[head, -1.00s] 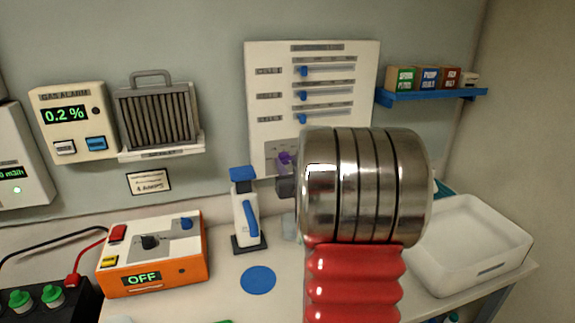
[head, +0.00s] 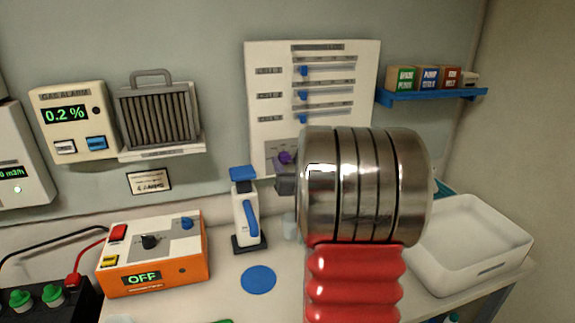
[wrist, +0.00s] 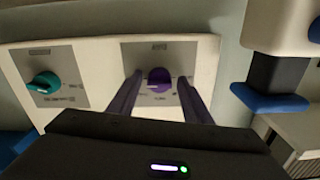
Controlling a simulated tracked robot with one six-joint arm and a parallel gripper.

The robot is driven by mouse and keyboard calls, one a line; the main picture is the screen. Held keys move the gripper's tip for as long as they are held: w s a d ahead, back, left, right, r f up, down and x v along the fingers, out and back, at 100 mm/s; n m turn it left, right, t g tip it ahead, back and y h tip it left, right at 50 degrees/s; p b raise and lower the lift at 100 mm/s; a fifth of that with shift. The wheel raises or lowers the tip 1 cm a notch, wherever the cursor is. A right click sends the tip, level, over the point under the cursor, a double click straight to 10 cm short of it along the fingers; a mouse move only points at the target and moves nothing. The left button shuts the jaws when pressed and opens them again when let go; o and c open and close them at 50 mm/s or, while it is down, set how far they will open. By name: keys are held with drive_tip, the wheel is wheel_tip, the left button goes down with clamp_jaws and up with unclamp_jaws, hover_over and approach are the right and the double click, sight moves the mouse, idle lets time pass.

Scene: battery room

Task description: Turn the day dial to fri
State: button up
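The purple dial (wrist: 159,82) sits on a grey plate of the white wall panel (head: 262,125). Its label and day marks are too small to read, so I cannot tell its setting. My gripper (wrist: 160,76) has its two purple fingers apart, one on each side of the dial, with gaps visible between fingers and knob. A teal dial (wrist: 44,83) is on the same panel, left of the purple one in the wrist view. In the head view my wrist hides the panel's lower right part, and my gripper (head: 287,160) shows only as a small purple and dark shape.
A blue-topped white dispenser (head: 245,210) stands just left of my gripper on the bench. The orange box (head: 150,275) reading OFF is farther left. A white tray (head: 470,245) lies at right, and a blue shelf (head: 432,95) with several small boxes hangs above it.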

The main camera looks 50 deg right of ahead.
drive_tip(key=shift+o, duration=0.3)
drive_tip(key=v, duration=1.3)
drive_tip(key=shift+s+a, duration=0.2)
drive_tip(key=shift+s, duration=0.15)
drive_tip(key=w+a+f+n+g+y, duration=0.1)
drive_tip(key=a+g+y, duration=0.15)
drive_tip(key=a, duration=0.65)
drive_tip(key=w+a+f+n+g+y, duration=0.1)
drive_tip(key=w+a+n+g, duration=0.15)
drive_tip(key=a, duration=0.55)
drive_tip(key=s+a+f+n+g+y, duration=0.1)
drive_tip(key=s+a+n+g+y, duration=0.1)
drive_tip(key=s+a, duration=0.5)
drive_tip(key=s+a+f+n+g+y, duration=0.1)
drive_tip(key=s+a+n+g+y, duration=0.1)
drive_tip(key=s+a, duration=0.5)
drive_tip(key=a+g+y, duration=0.1)
drive_tip(key=a, duration=0.5)
drive_tip(key=shift+s+a, duration=0.25)
drive_tip(key=shift+a, duration=0.1)
